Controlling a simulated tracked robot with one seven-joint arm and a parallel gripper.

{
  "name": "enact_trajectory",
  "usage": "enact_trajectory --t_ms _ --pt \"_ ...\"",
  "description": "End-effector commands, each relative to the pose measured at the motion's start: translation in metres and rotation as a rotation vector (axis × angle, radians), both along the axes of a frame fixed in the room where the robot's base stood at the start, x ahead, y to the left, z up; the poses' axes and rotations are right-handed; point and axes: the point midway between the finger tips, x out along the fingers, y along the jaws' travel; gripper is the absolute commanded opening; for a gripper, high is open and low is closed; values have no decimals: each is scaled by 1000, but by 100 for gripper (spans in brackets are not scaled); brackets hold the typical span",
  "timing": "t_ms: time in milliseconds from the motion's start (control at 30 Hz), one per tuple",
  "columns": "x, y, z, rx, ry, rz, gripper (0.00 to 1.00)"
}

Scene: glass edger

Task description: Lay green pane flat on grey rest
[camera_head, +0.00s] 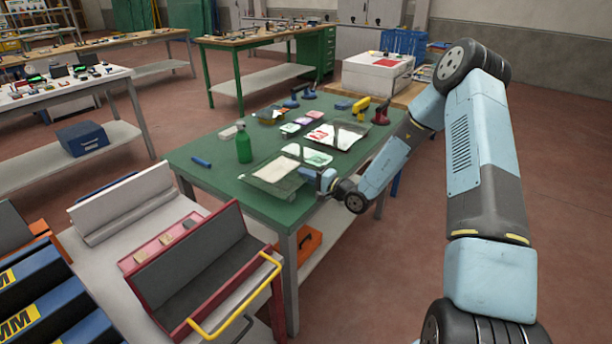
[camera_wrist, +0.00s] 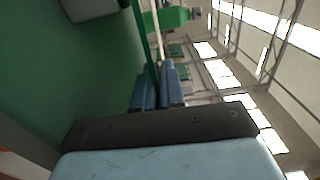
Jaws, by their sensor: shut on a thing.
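My gripper (camera_head: 322,180) is at the front right part of the green table. It is shut on the green pane (camera_wrist: 151,48), which shows almost edge-on as a thin green strip between the two blue fingers in the wrist view (camera_wrist: 158,88). The pane lies about level with the table, apart from it. In the head view the pane (camera_head: 247,180) seems to be a thin see-through sheet over a pale patch. A pale grey block, likely the grey rest (camera_wrist: 92,8), stands on the table below the pane in the wrist view. The gap between them is hard to judge.
A green bottle (camera_head: 244,143) stands upright behind the pane. The table's left part is mostly clear.

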Motion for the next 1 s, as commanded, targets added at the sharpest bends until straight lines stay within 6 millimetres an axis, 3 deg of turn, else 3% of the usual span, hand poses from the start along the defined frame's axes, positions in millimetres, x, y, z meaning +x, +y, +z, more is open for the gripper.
enact_trajectory --t_ms 600,633,700,900,1000 --pt "0 0 -1 1 -2 0 0" --pt "0 0 -1 1 -2 0 11" --pt "0 0 -1 1 -2 0 17" --pt "0 0 -1 1 -1 0 37" --pt "0 0 -1 1 -1 0 39"
